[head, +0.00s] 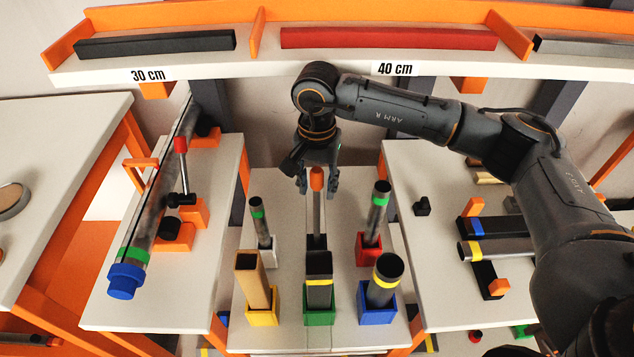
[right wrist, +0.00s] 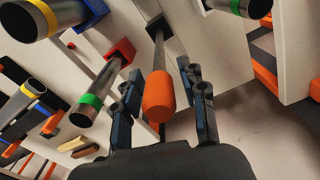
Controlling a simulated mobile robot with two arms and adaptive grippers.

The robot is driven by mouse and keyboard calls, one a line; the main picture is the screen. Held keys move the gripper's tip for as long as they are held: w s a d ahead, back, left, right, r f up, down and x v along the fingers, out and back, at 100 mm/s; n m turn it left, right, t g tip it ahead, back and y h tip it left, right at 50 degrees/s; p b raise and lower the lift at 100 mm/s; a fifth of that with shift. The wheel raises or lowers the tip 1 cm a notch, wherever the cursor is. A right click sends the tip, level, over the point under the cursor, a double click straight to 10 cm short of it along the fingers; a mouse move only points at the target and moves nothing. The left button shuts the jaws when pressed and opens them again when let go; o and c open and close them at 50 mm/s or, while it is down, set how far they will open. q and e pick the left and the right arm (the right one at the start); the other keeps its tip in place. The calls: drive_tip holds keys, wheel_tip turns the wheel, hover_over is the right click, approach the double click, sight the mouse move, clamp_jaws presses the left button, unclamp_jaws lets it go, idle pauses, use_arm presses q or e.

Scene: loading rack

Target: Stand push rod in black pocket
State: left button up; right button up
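The push rod (head: 317,213) is a thin grey rod with an orange tip. It stands upright in the black pocket (head: 317,242) in the middle of the centre table. My right gripper (head: 318,185) is at the rod's top, fingers pointing down. In the right wrist view, the orange end of the push rod (right wrist: 160,95) lies between the two spread fingers (right wrist: 162,105), with gaps on both sides. The black pocket (right wrist: 158,27) shows at the rod's far end. My left gripper is not in view.
Tubes stand in white (head: 265,254), red (head: 368,248), green (head: 319,306) and blue (head: 376,305) pockets around the rod. A wooden bar stands in the yellow pocket (head: 262,308). A shelf (head: 300,66) with bars runs behind. Side tables hold more tubes.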

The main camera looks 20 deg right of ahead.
drive_tip(key=shift+r, duration=0.1)
wheel_tip(320, 180, up, 12)
drive_tip(key=shift+f, duration=0.1)
idle(0.5)
idle(0.4)
